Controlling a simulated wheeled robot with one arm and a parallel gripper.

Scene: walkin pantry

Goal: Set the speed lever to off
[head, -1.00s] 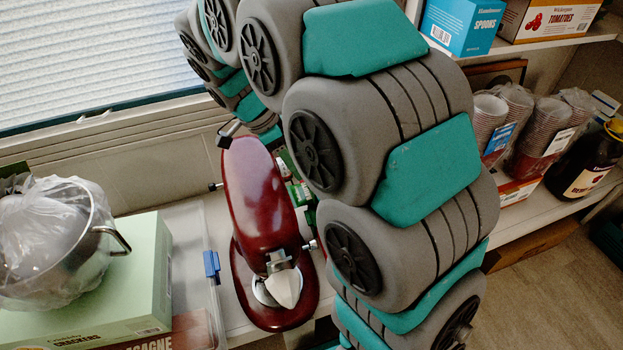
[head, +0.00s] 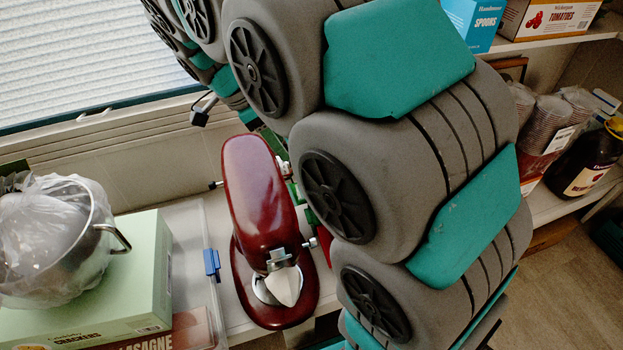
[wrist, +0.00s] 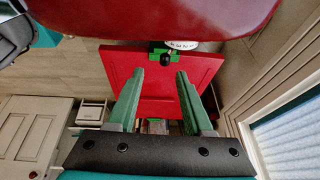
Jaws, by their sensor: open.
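The stand mixer (head: 255,185) is glossy dark red and stands on the counter left of my arm, with a pale metal attachment hub at its front. Its red body (wrist: 150,15) fills the top of the wrist view. A small black-knobbed lever (wrist: 167,59) sits by a white marked dial (wrist: 182,45) just under that body; I take it for the speed lever. My gripper (wrist: 160,74) has two green fingers, apart and empty, pointing toward the knob. The knob appears beyond the fingertips; contact cannot be made out. The head view hides most of the gripper behind my arm.
A green crackers box (head: 95,290) carries a bagged metal pot (head: 50,240) left of the mixer. A clear bin with a blue clip (head: 212,263) lies between them. Stacked cups (head: 545,125) and a dark jar (head: 585,160) stand on the right shelf. A red panel (wrist: 155,95) lies behind the fingers.

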